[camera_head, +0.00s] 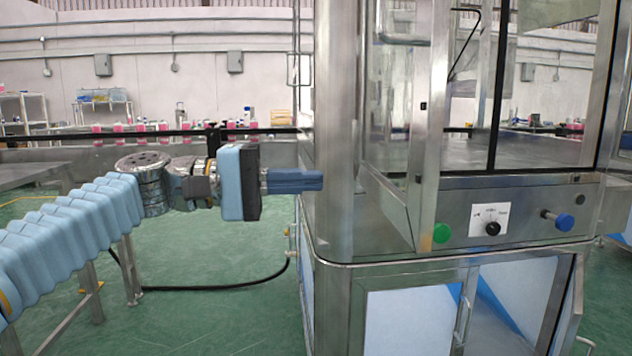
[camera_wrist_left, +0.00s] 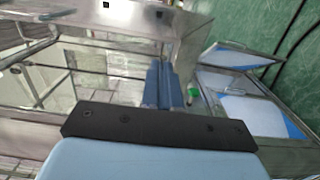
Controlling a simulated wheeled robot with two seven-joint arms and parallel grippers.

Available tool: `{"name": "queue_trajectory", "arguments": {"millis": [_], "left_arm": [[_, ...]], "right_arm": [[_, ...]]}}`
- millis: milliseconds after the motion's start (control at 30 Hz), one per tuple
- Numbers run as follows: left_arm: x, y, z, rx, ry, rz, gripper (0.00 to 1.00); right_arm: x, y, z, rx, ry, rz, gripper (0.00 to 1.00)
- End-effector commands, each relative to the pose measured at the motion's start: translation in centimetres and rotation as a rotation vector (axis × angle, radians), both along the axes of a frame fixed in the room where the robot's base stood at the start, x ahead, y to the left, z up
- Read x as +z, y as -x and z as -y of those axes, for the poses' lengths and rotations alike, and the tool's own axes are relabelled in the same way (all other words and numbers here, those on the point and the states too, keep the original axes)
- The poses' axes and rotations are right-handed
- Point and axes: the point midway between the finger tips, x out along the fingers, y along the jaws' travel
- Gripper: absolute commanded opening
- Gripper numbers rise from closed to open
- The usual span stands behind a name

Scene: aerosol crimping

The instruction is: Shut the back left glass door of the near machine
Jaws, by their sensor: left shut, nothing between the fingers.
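The near machine (camera_head: 468,262) is a steel cabinet with glass panels above a control panel. A framed glass panel (camera_head: 392,105) shows between its left post (camera_head: 337,120) and a front upright (camera_head: 428,110). A handle-like bar (camera_head: 300,69) sticks out left of that post; I cannot tell for sure which part is the back left glass door or how far it stands open. My left gripper (camera_head: 318,180) is shut and empty, pointing right, its tip over the left post in the picture; contact cannot be told. Its blue fingers (camera_wrist_left: 163,84) lie together in the left wrist view. My right gripper is out of view.
A green button (camera_head: 441,233), a black dial (camera_head: 491,228) and a blue knob (camera_head: 564,222) sit on the front panel. An open lower door (camera_head: 568,312) stands at right. A black hose (camera_head: 215,287) lies on the green floor. A conveyor rail (camera_head: 60,142) runs behind my arm.

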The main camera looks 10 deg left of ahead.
Motion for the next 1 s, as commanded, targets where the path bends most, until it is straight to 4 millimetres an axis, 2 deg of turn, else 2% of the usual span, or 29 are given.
{"name": "queue_trajectory", "arguments": {"millis": [300,500,700,1000], "left_arm": [[0.0,-1.8,6.7,-0.002,-0.002,-0.004,0.0],[0.0,-2.6,9.7,-0.001,-0.002,-0.003,0.0],[-0.1,-3.0,11.0,0.001,-0.002,-0.003,0.0],[-0.1,-3.1,11.1,0.002,-0.001,-0.002,0.0]], "right_arm": [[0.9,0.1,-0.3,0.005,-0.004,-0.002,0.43],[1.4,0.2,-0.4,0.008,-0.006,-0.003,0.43],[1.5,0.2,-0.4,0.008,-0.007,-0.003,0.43],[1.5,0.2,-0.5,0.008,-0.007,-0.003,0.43]]}}
